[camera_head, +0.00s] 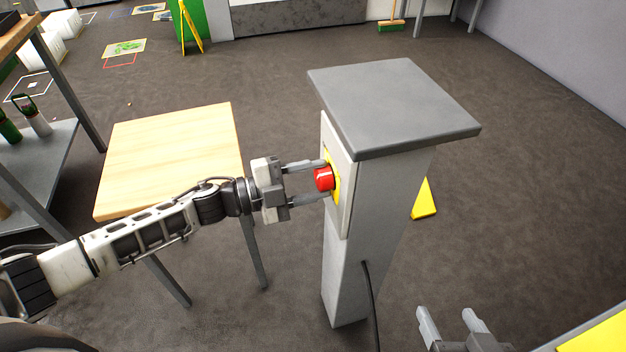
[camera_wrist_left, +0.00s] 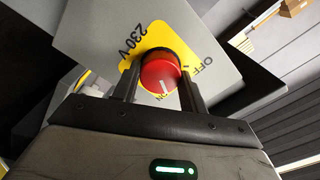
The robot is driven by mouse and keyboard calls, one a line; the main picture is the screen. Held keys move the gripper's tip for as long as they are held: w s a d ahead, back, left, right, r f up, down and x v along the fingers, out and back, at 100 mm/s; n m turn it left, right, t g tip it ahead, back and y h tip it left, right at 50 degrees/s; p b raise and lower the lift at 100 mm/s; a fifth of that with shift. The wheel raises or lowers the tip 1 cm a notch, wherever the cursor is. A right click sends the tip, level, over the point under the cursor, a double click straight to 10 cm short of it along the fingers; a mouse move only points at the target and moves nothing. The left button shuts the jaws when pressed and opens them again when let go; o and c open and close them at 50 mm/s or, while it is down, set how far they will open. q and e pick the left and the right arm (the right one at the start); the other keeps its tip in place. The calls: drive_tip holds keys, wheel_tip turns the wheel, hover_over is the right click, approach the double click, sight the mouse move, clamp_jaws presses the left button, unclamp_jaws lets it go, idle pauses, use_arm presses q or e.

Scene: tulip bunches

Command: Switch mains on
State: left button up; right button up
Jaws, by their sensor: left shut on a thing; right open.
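A red rotary mains knob (camera_head: 323,179) sits on a yellow plate (camera_head: 335,184) on the side of a grey pedestal. My left gripper (camera_head: 313,181) reaches in from the left, with one finger on each side of the knob, shut on it. In the left wrist view the red knob (camera_wrist_left: 160,75) shows a white mark pointing down towards the gripper. The yellow plate (camera_wrist_left: 149,42) carries the texts "230V", "OFF" and a partly hidden "ON". My right gripper (camera_head: 450,318) is open and empty at the bottom right.
The grey pedestal (camera_head: 385,180) has an overhanging top (camera_head: 393,105) and a black cable (camera_head: 371,300). A wooden table (camera_head: 165,155) stands left, beneath and behind my left arm. A yellow wedge (camera_head: 425,200) lies on the floor behind the pedestal. A shelf (camera_head: 45,165) holds bottles.

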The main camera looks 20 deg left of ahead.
use_arm(q)
drive_tip(key=shift+f+m+b, duration=0.1)
drive_tip(key=shift+m+b, duration=0.3)
drive_tip(key=shift+m, duration=1.6)
drive_tip(key=o, duration=1)
drive_tip(key=v, duration=1.6)
